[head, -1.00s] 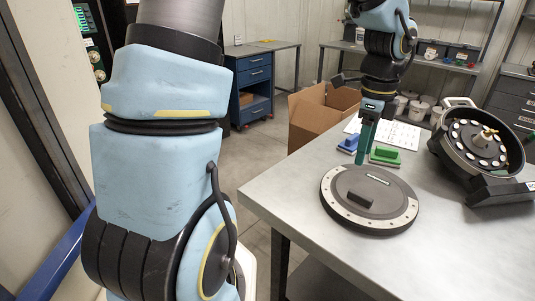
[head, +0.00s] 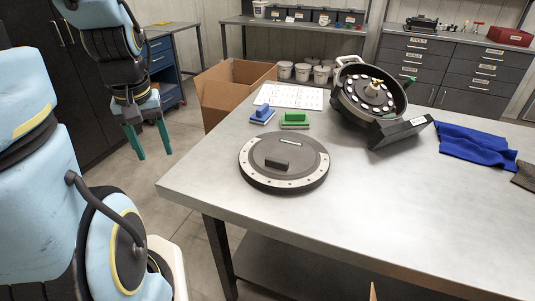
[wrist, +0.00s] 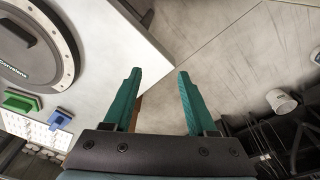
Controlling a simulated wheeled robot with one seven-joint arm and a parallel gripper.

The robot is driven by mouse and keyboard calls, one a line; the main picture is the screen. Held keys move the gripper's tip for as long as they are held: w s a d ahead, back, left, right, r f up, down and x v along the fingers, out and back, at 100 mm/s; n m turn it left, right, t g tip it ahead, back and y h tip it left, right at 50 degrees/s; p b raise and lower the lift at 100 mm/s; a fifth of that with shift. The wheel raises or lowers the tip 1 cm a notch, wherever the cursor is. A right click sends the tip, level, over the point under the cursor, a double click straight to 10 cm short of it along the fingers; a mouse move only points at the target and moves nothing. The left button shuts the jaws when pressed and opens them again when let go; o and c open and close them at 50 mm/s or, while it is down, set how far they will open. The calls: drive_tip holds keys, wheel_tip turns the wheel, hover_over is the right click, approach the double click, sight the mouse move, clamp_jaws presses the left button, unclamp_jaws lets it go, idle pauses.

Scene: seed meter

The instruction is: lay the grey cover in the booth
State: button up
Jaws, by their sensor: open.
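The round grey cover (head: 304,163) lies flat on the table, with a pale dotted rim and a dark raised handle block. It also shows at the upper left of the wrist view (wrist: 18,58). My gripper (head: 153,154) is open and empty, left of the table and apart from the cover. Its two green fingers point down in the head view. The wrist view shows clear space between the fingertips (wrist: 157,75), past the table's edge. I cannot make out a booth in either view.
The grey table (head: 400,215) holds a blue block (head: 262,114), a green block (head: 295,120), a printed sheet (head: 290,95), a tilted black seed meter (head: 365,105) and a blue cloth (head: 475,145). An open cardboard box (head: 225,95) stands behind. The table's front middle is bare.

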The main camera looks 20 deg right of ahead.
drive_tip(key=w+d+n+b, duration=0.2)
drive_tip(key=d, duration=0.7)
drive_tip(key=n+t+y+b, duration=0.2)
drive_tip(key=n+y+b, duration=0.15)
drive_tip(key=n, duration=0.45)
approach(277, 160)
drive_tip(key=p+x, duration=0.4)
drive_tip(key=x, duration=0.4)
drive_tip(key=shift+w+f, duration=0.15)
drive_tip(key=shift+f, duration=0.1)
drive_tip(key=shift+c, duration=0.4)
clamp_jaws()
